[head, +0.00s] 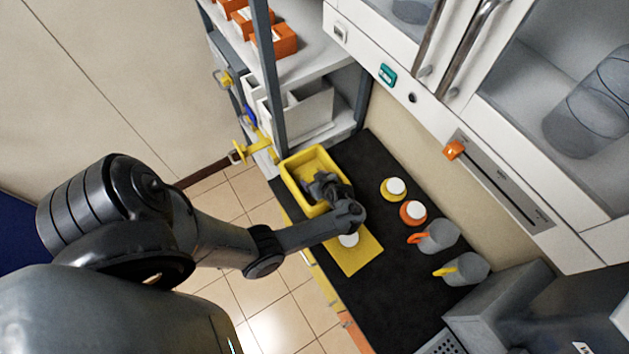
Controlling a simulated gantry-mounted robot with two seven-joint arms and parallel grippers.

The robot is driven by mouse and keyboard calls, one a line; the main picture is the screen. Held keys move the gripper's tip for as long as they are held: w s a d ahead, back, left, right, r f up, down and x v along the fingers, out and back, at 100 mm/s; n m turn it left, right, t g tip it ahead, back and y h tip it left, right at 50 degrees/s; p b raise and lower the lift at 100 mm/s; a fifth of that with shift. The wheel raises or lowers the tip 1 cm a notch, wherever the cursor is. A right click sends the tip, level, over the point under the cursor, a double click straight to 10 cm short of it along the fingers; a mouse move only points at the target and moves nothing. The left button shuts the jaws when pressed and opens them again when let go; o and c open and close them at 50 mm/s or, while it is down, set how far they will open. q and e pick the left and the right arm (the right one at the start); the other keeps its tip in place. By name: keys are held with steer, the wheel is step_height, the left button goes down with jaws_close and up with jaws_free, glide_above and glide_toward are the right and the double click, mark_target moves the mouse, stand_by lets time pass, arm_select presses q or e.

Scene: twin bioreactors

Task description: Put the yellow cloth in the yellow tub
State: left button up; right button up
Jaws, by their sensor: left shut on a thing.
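The yellow tub (292,180) stands at the far left end of the black bench top. My left gripper (318,182) is over the tub's opening, pointing down into it, with its forearm crossing the tub's near right corner. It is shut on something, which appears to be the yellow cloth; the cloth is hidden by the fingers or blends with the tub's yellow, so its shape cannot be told. A flat yellow mat (362,256) lies beside the tub with a round white thing (348,240) on it, partly covered by my arm. My right gripper is not in view.
A yellow-based jar (394,188), an orange-based jar (413,212) and two grey jugs, one with an orange handle (438,237) and one with a yellow handle (466,269), stand along the wall. Shelves (316,72) rise behind the tub. Bare bench (395,290) lies in front.

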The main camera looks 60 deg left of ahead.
arm_select(q)
steer(key=shift+f, duration=0.3)
steer(key=shift+f, duration=0.2)
steer(key=o, duration=1)
steer(key=shift+r, duration=0.1)
steer(key=shift+r, duration=0.1)
